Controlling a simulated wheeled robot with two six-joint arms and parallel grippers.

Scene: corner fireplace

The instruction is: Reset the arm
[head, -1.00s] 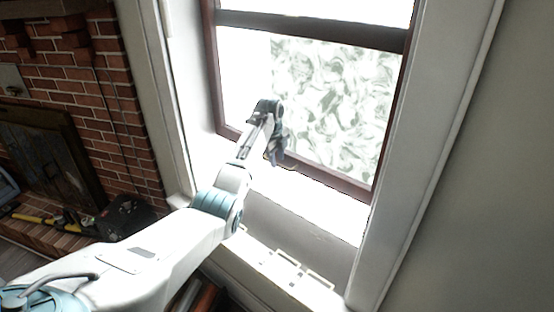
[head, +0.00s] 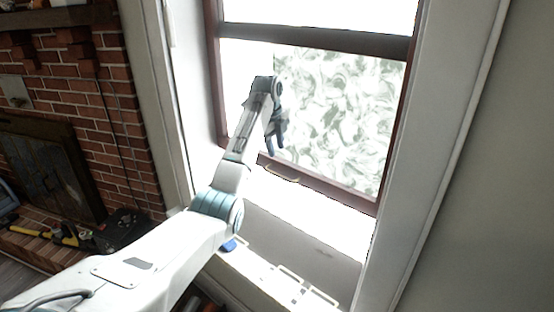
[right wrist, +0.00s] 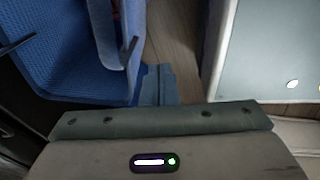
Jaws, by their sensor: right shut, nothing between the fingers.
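My left arm (head: 150,262) reaches in from the lower left of the head view toward the window (head: 335,120). It bends at the elbow, and my left gripper (head: 276,148) hangs from the wrist in front of the pane with its dark blue fingers pointing down. I cannot tell whether its fingers are apart. No object shows in it. Below the fingertips, a brass-coloured handle (head: 283,175) sits on the lower window rail. In the right wrist view, the blue-grey fingers of my right gripper (right wrist: 158,84) are together and empty, above a wooden floor.
The bright windowsill (head: 315,215) is below the left gripper, with a small blue item (head: 229,244) beside my forearm. A brick fireplace (head: 115,110) stands at left and a plain wall (head: 480,200) at right. Blue woven seating (right wrist: 60,60) is close left of the right gripper.

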